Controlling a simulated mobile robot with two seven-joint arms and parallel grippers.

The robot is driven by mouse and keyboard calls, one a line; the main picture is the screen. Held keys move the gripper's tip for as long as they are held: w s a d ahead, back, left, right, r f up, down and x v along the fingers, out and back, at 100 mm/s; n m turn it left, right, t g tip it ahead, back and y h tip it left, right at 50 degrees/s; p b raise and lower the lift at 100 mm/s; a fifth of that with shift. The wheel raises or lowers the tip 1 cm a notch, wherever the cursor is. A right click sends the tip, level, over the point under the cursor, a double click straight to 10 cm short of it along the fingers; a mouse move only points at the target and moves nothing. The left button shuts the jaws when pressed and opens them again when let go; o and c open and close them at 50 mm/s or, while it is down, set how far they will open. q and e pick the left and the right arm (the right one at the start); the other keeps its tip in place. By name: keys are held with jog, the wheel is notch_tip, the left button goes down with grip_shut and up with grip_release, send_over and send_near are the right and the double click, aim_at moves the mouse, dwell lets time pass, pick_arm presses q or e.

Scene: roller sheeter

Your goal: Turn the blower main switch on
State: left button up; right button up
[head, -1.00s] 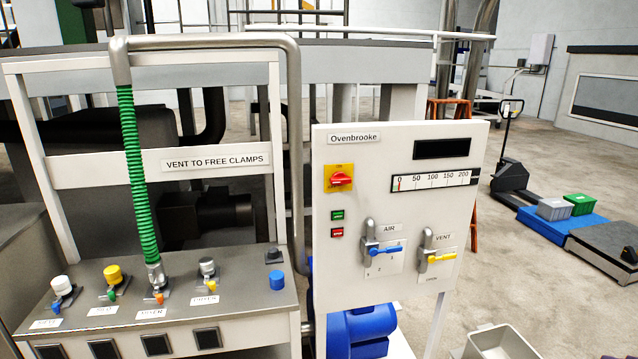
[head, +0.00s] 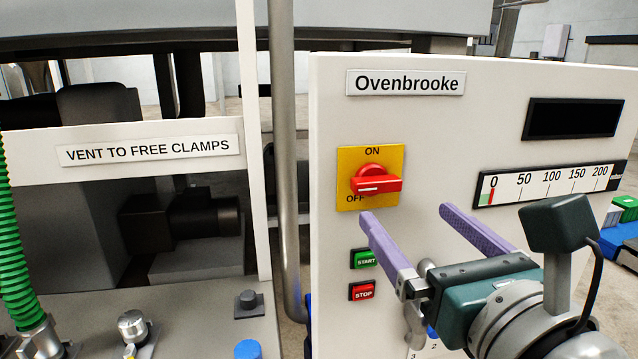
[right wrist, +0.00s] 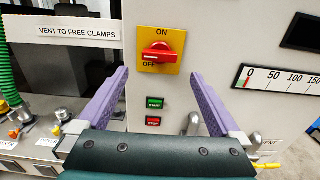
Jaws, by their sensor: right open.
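The blower main switch is a red rotary handle (head: 376,184) on a yellow plate (head: 391,157) marked ON at the top and OFF at the lower left. Its handle lies roughly horizontal, with the white mark toward the left. It also shows in the right wrist view (right wrist: 156,55), ahead of the fingers and between them. My right gripper (head: 405,213) is open and empty, with its two purple fingers wide apart in front of the panel. In the head view the fingertips appear below and right of the switch and do not touch it. My left gripper is not seen.
Below the switch are a green START button (head: 364,259) and a red STOP button (head: 362,292). A gauge (head: 548,182) and a dark display (head: 572,119) are to the right. A vertical metal pipe (head: 286,170) runs left of the panel. Valve handles lie below, partly hidden by my arm.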

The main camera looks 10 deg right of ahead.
aim_at(380, 187)
jog(key=w, duration=0.7)
jog(key=shift+w+a, duration=0.15)
jog(key=shift+w, duration=0.25)
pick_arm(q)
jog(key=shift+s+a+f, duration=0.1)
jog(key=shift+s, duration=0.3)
pick_arm(e)
jog(key=shift+w, duration=0.7)
jog(key=shift+c, duration=0.4)
jog(key=c, duration=1.1)
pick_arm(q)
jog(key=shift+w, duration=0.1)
pick_arm(e)
jog(key=shift+c, duration=0.2)
